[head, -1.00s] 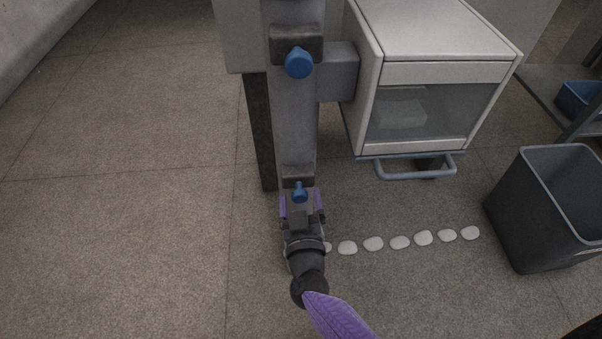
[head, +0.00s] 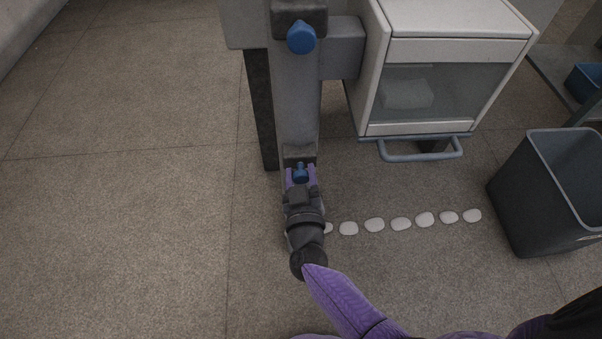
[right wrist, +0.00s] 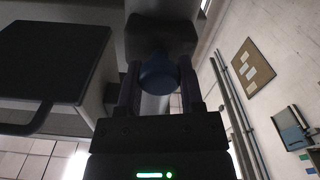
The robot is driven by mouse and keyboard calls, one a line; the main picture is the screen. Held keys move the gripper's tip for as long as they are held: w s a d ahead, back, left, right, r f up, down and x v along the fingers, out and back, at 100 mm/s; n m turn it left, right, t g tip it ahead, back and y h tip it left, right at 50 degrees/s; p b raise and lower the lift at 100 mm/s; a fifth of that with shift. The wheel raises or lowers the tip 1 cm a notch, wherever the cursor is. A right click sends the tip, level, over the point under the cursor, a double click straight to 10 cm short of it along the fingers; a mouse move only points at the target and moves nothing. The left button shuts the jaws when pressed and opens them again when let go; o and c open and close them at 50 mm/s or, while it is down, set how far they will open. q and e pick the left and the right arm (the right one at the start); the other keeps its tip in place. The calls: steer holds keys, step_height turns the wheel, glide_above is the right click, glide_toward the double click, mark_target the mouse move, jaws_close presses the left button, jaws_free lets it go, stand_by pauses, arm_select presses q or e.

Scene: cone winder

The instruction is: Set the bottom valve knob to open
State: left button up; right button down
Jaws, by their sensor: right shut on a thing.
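The bottom valve knob (head: 300,173) is blue and sits on a dark block low on the grey upright post. My right gripper (head: 301,176) reaches it from the front, with its purple fingers on either side, shut on the knob. In the right wrist view the blue knob (right wrist: 157,74) sits between the two fingers (right wrist: 158,88). Its pointer direction is hard to tell there. Another blue knob (head: 301,38) is higher on the same post. My left gripper is not in view.
A white cabinet (head: 450,50) with a glass front and a blue-grey handle (head: 420,152) stands right of the post. A dark bin (head: 550,190) stands at the right. Several white stones (head: 401,224) lie in a row on the floor. The floor at left is clear.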

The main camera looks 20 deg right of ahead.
steer(key=p+v, duration=0.1)
steer(key=v, duration=0.2)
steer(key=shift+s+a+r+p, duration=0.1)
steer(key=shift+s+r+p, duration=0.1)
steer(key=shift+p, duration=0.15)
steer(key=shift+s+a+f, duration=0.1)
steer(key=shift+s+f, duration=0.05)
steer(key=shift+s, duration=0.25)
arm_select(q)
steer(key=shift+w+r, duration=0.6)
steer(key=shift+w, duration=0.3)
arm_select(e)
steer(key=shift+f, duration=0.15)
steer(key=c, duration=0.6)
jaws_free()
steer(key=o, duration=0.4)
steer(key=shift+s, duration=0.15)
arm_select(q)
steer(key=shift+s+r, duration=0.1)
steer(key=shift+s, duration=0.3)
